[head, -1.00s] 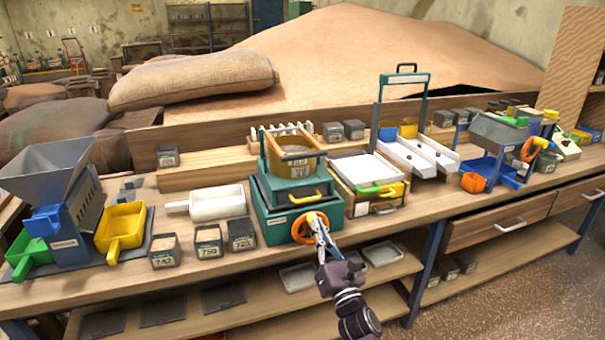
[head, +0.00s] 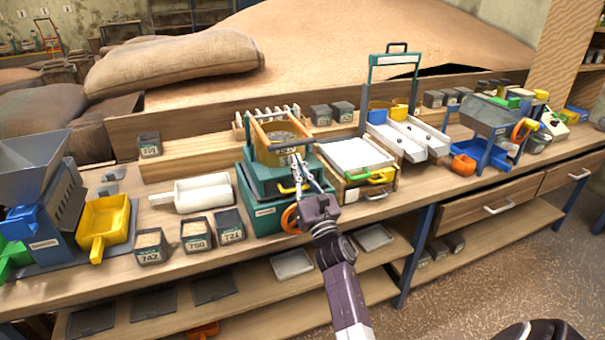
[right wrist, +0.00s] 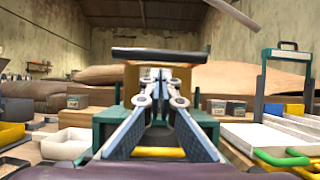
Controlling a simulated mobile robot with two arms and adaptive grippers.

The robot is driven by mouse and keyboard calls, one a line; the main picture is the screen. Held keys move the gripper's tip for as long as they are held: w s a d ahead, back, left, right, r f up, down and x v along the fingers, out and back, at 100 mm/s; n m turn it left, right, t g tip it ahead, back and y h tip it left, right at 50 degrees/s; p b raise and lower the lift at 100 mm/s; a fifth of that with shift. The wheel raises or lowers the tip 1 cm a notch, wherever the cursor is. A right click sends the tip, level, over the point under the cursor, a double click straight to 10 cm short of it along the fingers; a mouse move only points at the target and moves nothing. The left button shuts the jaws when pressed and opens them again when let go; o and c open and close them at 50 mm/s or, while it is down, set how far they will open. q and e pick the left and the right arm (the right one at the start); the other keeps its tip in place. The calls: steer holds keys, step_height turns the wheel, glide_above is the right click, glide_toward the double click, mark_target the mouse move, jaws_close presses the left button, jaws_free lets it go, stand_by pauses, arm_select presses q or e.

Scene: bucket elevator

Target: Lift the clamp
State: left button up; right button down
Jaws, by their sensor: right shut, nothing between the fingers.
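The clamp (head: 257,133) is an orange frame around a round sieve on top of a teal machine (head: 265,218). In the right wrist view, its dark crossbar (right wrist: 190,56) lies level ahead of my fingers. My right gripper (head: 297,161) is shut and empty, in front of the sieve and above the machine's yellow handle. It also shows in the right wrist view (right wrist: 160,82), its fingertips together just below the crossbar. I cannot tell whether they touch it. The gripper hides part of the clamp's front. My left gripper is not in view.
An orange handwheel (head: 290,218) sits low on the machine's front, just below my gripper. A white-topped box (head: 358,158) stands close on the right. Small labelled bins (head: 196,234) and a white scoop (head: 204,195) stand to the left.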

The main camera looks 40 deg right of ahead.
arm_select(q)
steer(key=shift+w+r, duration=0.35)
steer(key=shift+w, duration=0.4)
arm_select(e)
steer(key=shift+x, duration=0.85)
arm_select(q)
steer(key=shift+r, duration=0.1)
arm_select(e)
steer(key=shift+r, duration=0.15)
